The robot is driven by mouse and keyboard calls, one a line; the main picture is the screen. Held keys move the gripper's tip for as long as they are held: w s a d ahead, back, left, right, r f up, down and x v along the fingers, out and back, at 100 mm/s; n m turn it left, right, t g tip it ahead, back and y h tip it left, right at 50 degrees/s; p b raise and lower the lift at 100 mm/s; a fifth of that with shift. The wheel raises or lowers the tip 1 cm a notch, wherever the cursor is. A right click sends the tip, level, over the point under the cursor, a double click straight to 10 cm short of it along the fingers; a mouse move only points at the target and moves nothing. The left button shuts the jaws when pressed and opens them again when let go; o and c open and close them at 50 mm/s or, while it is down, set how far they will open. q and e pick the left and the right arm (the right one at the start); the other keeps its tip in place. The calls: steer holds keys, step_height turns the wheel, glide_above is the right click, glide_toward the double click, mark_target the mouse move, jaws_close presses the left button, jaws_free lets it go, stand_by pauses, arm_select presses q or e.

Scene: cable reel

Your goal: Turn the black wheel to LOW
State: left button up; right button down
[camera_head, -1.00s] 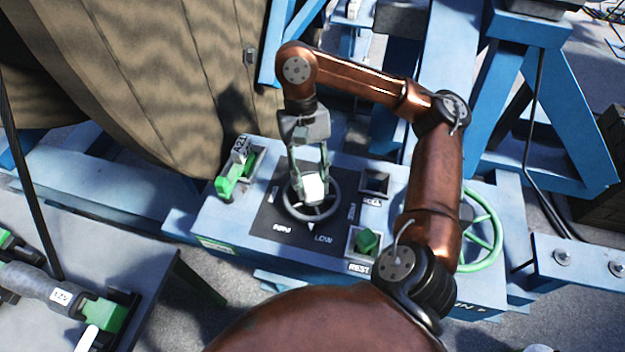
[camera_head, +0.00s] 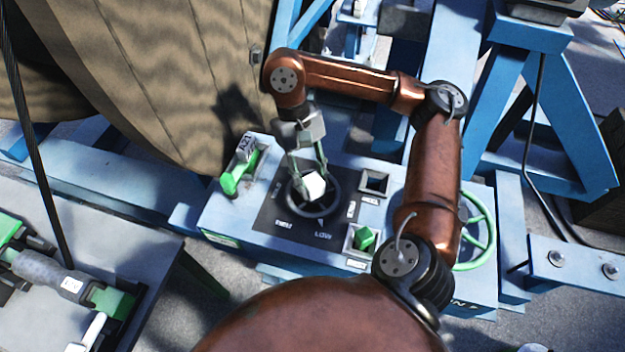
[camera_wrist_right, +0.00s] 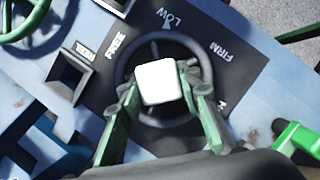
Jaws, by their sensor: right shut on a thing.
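The black wheel (camera_head: 291,205) lies on a dark panel (camera_head: 262,222) on the blue console. It also shows in the right wrist view (camera_wrist_right: 124,70). A white block (camera_head: 314,186) sits over its middle; the wrist view shows it too (camera_wrist_right: 157,81). My right gripper (camera_head: 309,178) reaches down from above, its fingers shut on either side of the white block. The small white pointer (camera_head: 320,221) at the wheel's edge is beside the LOW label (camera_head: 323,235). The panel also reads FIRM and, in the wrist view, FREE. My left gripper is not in view.
A green lever (camera_head: 238,174) stands left of the panel. A square socket (camera_head: 374,183) and a green block in the REST socket (camera_head: 364,238) are at its right. A green handwheel (camera_head: 484,232) is farther right. The large wooden reel (camera_head: 165,80) rises behind.

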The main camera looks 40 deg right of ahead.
steer(key=c, duration=1.4)
jaws_free()
steer(key=v, duration=1.2)
steer(key=shift+s, duration=0.1)
